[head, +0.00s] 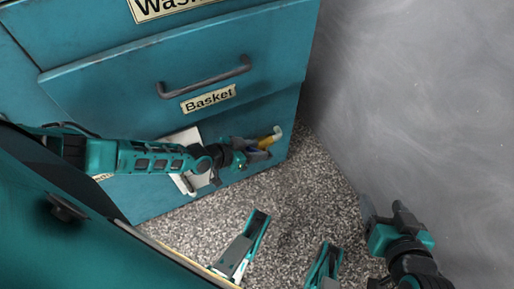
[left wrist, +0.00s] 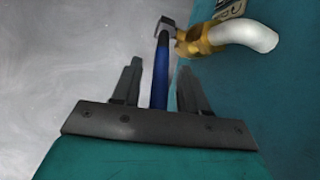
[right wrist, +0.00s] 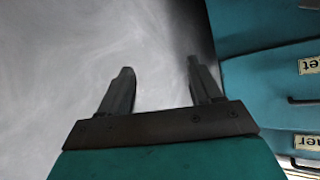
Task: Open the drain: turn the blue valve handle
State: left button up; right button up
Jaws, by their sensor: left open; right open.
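The blue valve handle (left wrist: 161,75) stands between the two spread fingers of my left gripper (left wrist: 160,80) in the left wrist view. It joins a brass valve (left wrist: 196,42) with a white outlet pipe (left wrist: 250,36) at upper right. In the head view the valve (head: 266,141) is low on the teal cabinet's right part, with my left gripper (head: 246,153) just left of it, partly covering the handle. My left gripper is open; whether a finger touches the handle cannot be told. My right gripper (head: 386,212) is open and empty, near the grey wall.
The teal cabinet (head: 130,90) has a "Basket" drawer with a dark handle (head: 205,77) above my left arm. A pale panel (head: 180,138) shows behind that arm. The grey wall (head: 420,90) stands at right.

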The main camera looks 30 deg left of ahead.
pick_arm(q)
jog(key=p+v, duration=0.5)
jog(key=v, duration=0.7)
pick_arm(e)
jog(key=shift+s+d+r+h, duration=0.15)
jog(key=shift+d+r, duration=0.3)
jog(key=shift+r, duration=0.1)
jog(key=shift+s+d+r+h, duration=0.15)
jog(key=shift+d+r, duration=0.25)
jog(key=shift+r, duration=0.15)
pick_arm(q)
jog(key=shift+d+r, duration=0.1)
jog(key=shift+c, duration=0.2)
